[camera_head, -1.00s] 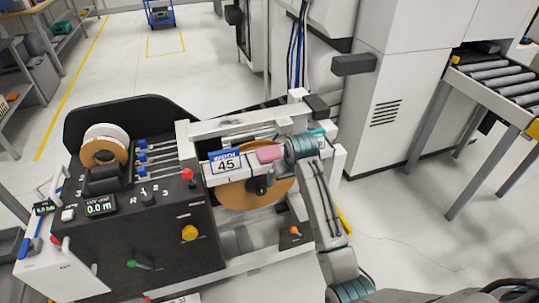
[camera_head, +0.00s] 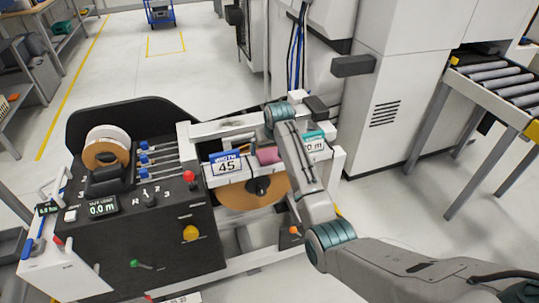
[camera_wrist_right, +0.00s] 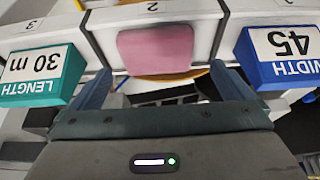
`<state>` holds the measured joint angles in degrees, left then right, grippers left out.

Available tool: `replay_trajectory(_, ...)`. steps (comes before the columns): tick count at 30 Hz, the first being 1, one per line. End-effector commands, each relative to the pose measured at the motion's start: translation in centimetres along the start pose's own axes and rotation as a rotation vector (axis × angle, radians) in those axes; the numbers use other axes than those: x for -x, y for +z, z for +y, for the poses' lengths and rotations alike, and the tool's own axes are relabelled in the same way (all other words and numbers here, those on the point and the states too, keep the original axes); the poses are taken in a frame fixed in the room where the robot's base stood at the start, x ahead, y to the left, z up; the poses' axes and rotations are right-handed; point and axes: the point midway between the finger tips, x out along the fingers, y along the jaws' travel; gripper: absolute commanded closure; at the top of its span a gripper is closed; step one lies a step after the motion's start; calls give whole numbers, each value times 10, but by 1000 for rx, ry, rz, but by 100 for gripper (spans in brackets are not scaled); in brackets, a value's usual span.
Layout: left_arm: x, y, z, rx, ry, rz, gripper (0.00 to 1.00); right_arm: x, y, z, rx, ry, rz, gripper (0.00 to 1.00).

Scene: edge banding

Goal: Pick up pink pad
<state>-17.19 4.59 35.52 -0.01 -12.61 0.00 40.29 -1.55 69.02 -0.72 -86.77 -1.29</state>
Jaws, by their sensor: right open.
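The pink pad (camera_head: 268,156) lies on the middle section of the white ledge of the dark machine, just right of the blue width sign. In the right wrist view the pad (camera_wrist_right: 156,50) sits flat on the section marked 2. My right gripper (camera_wrist_right: 160,85) is open and empty; its two blue-grey fingers are spread beyond the pad's left and right edges, with the pad ahead of the gap. In the head view my right wrist is beyond and above the pad, and my arm hides part of the ledge. My left gripper is not in view.
The blue width sign (camera_head: 226,164) reading 45 and the teal length sign (camera_wrist_right: 42,75) reading 30 m flank the pad. A brown roll (camera_head: 238,197) is below the ledge. The machine's red knob (camera_head: 189,177) stands up to the left. A roller conveyor (camera_head: 495,88) is at right.

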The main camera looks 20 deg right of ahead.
Motion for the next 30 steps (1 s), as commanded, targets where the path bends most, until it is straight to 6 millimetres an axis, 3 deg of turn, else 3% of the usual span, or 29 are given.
replay_trajectory(3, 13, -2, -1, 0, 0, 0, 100, -14, 1, 3, 0, 1, -5, 0)
replay_trajectory(9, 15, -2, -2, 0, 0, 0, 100, -37, 2, 3, 0, 0, -2, 0)
replay_trajectory(17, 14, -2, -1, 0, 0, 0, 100, -40, 2, 3, 0, 0, -1, 0)
replay_trajectory(24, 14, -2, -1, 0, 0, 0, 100, -40, 2, 3, 0, 0, -1, 40)
replay_trajectory(30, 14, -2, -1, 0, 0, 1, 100, -40, 2, 3, 0, 0, -1, 40)
